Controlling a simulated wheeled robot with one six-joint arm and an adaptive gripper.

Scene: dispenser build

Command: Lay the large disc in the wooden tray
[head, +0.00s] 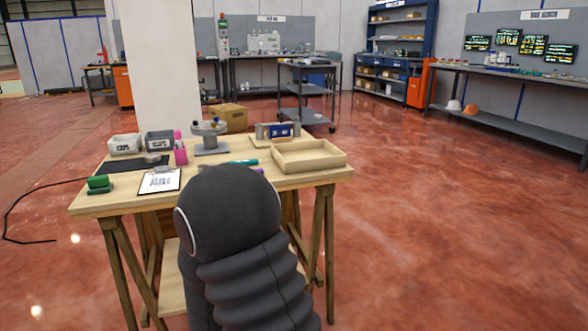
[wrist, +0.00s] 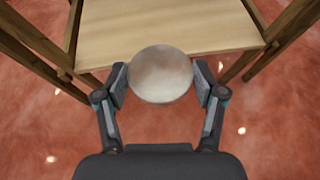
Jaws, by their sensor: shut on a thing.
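My gripper (wrist: 160,84) is shut on a round, pale grey disc (wrist: 161,74), held by its sides between the two fingers in the wrist view. The disc is in the air over the red floor, in front of the table's lower wooden shelf (wrist: 165,30). In the head view my dark arm hides the gripper and the disc. The wooden tray (head: 308,166) is a shallow, light box at the right end of the tabletop. It looks empty, though its near inside is partly hidden by its wall.
The wooden table (head: 120,203) also carries a clipboard (head: 160,181), a green-topped block (head: 99,184), two labelled bins (head: 125,144), a grey stand (head: 211,140) and pink bottles (head: 180,153). A blue item between grey cylinders (head: 278,131) stands behind the tray. Open floor lies to the right.

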